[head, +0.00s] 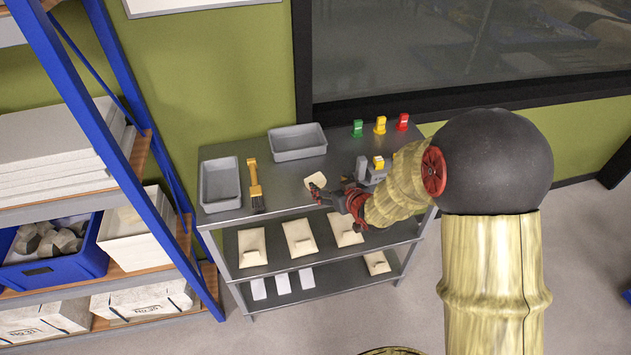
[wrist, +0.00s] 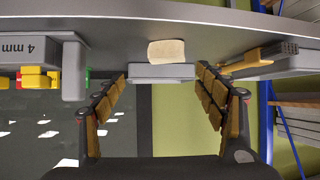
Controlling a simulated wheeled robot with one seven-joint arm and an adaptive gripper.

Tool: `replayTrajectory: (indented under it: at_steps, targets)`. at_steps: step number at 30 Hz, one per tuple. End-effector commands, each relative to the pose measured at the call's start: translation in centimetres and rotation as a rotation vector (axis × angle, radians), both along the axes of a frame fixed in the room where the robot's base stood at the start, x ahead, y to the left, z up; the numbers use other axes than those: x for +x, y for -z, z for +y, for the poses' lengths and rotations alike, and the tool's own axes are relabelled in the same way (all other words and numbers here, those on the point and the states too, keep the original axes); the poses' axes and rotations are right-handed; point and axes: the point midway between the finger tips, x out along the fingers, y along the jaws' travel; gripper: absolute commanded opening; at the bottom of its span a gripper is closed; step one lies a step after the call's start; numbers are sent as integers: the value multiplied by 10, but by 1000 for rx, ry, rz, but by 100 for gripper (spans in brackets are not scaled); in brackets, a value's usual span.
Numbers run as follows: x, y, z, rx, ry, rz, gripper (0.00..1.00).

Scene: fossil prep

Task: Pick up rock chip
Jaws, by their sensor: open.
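The rock chip (head: 316,181) is a pale cream, blocky piece lying on the grey top of the metal shelf unit. In the wrist view, which is upside down, the rock chip (wrist: 166,51) shows beyond the fingertips, roughly in line with the gap between them. My gripper (head: 318,192) is at the front side of the chip, low over the top. In the wrist view my gripper (wrist: 161,78) is open, with its brown-padded fingers wide apart and nothing between them. Whether a fingertip touches the chip cannot be told.
Two grey trays (head: 297,153) (head: 206,205) and a brush (head: 255,187) are on the top. Green (head: 357,129), yellow (head: 380,125) and red (head: 402,122) items stand at the back right. A grey device (wrist: 73,65) marked "4 mm" stands beside my gripper. Bare top surrounds the chip.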

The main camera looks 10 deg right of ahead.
Motion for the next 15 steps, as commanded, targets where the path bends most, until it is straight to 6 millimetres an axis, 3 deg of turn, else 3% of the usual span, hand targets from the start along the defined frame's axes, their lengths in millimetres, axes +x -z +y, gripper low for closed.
replayTrajectory:
  at_steps: [15]
  targets:
    - [38,32,17,25,-22,-22,71]
